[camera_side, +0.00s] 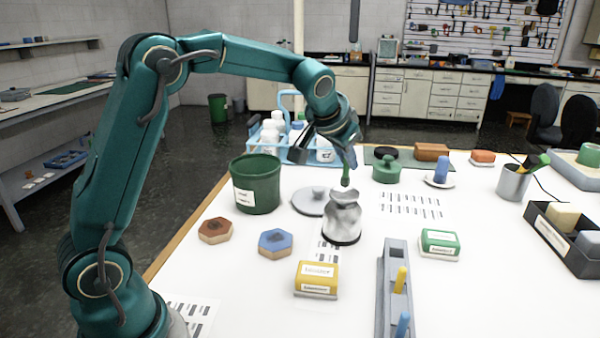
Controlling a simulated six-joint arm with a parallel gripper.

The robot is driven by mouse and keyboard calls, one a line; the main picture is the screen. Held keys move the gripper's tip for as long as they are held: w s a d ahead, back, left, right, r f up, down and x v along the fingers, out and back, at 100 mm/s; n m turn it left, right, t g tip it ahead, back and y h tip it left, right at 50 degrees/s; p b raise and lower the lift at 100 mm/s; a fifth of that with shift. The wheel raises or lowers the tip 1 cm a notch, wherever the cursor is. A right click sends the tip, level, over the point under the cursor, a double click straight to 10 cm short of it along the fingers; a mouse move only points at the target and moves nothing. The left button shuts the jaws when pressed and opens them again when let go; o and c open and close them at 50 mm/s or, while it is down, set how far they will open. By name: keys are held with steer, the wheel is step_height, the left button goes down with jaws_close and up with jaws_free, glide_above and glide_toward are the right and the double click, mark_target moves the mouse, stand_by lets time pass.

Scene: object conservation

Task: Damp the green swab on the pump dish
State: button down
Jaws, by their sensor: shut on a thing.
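My gripper (347,160) is shut on the green swab (346,176) and holds it upright, pointing down. The pump dish (342,217), a silvery white vessel with a dished top and dark base, stands directly below. The swab's lower end is at the dish's top; I cannot tell whether it presses on it. A grey rack (384,300) at the front holds a yellow swab (401,280) and a blue swab (403,324).
A dark green pot (255,184) and a flat grey knobbed lid (311,201) stand left of the dish. A blue bottle carrier (283,150) is behind. Yellow (317,278) and green (440,243) labelled blocks lie in front and right. Bare table lies at front right.

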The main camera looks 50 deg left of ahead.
steer(key=shift+r, duration=2.55)
steer(key=shift+a+r, duration=0.15)
steer(key=shift+r, duration=0.1)
steer(key=s+d+f+m+h, duration=0.1)
steer(key=s+d+m, duration=0.1)
steer(key=s, duration=0.5)
steer(key=s+d+f+m+h, duration=0.1)
steer(key=s+d+m+h, duration=0.1)
steer(key=s, duration=0.6)
steer(key=shift+s+d+f+t, duration=0.2)
steer(key=shift+d+t, duration=0.1)
steer(key=shift+d, duration=0.05)
